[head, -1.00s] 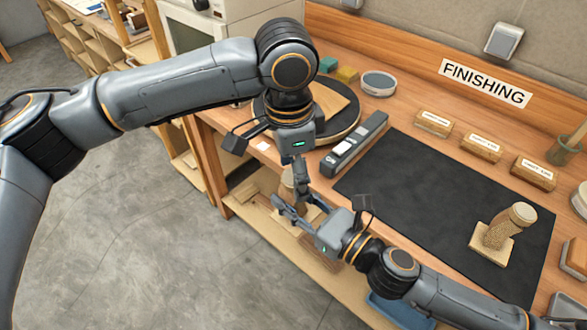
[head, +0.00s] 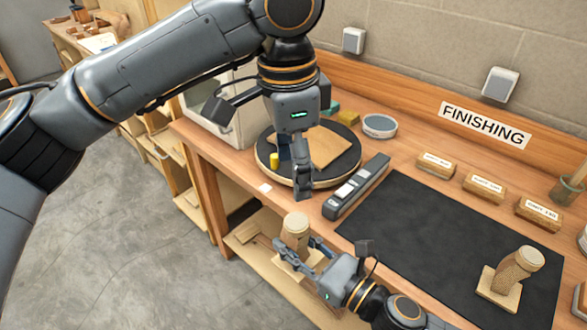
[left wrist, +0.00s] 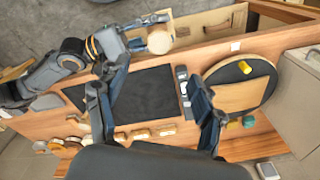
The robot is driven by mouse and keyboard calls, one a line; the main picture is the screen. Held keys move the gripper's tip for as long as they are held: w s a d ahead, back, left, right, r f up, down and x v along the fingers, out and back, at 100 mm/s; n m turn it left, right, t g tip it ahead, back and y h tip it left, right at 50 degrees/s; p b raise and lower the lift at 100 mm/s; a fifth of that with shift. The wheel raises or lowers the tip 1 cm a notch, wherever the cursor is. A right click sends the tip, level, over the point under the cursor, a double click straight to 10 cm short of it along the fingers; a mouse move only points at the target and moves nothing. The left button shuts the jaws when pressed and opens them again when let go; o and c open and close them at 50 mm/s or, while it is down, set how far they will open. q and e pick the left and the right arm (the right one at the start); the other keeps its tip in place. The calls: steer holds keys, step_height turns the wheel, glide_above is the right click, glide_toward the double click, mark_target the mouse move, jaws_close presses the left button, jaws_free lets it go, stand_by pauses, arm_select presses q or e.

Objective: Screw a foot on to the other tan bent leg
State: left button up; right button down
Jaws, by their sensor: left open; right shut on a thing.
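A tan bent leg (head: 295,232) with a round end and a square plate is held past the table's front edge. My right gripper (head: 302,252) is shut on it. Its round end (left wrist: 159,42) faces the left wrist camera. My left gripper (head: 302,192) is open and empty just above that end in the head view, apart from it; its two fingers also show in the left wrist view (left wrist: 160,75). Another tan bent leg (head: 520,264) stands on its square plate on the black mat (head: 420,225). I cannot tell whether a separate foot sits on either leg.
A round turntable (head: 345,167) bears a tan board and a yellow cylinder (head: 274,160). A long grey tool (head: 357,185) lies beside the mat. Labelled wooden blocks (head: 484,187) line the back. A shelf is below the table. The middle of the mat is clear.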

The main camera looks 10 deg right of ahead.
stand_by(0.4)
